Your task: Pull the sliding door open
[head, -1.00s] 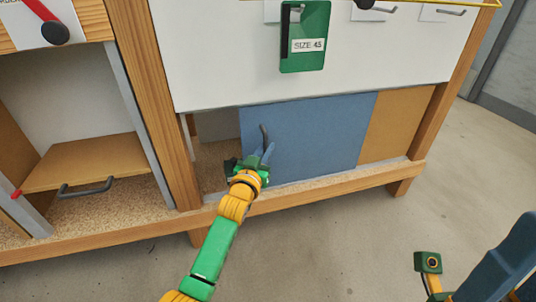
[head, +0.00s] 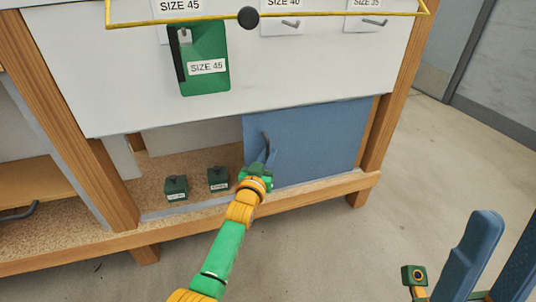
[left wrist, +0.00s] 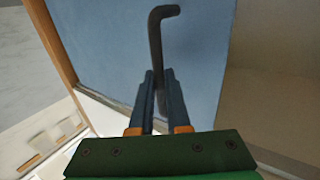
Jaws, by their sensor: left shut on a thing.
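The blue sliding door (head: 318,145) stands at the right end of the low compartment, against the right post. Its dark bent handle (head: 265,142) is on the door's left part. My left gripper (head: 264,166) is at this handle. In the left wrist view, the two blue fingers (left wrist: 160,95) are shut on the lower part of the handle (left wrist: 156,40), with its hooked top above them. The compartment is open left of the door. At the right edge of the head view, blue parts (head: 478,250) seem to be my right gripper's fingers, cut off by the frame.
Two small dark green labelled blocks (head: 176,188) (head: 218,179) sit on the speckled compartment floor. A green SIZE 45 box (head: 204,62) hangs on the white panel (head: 270,85) above. A wooden rail (head: 190,220) runs along the front. Floor is clear to the right.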

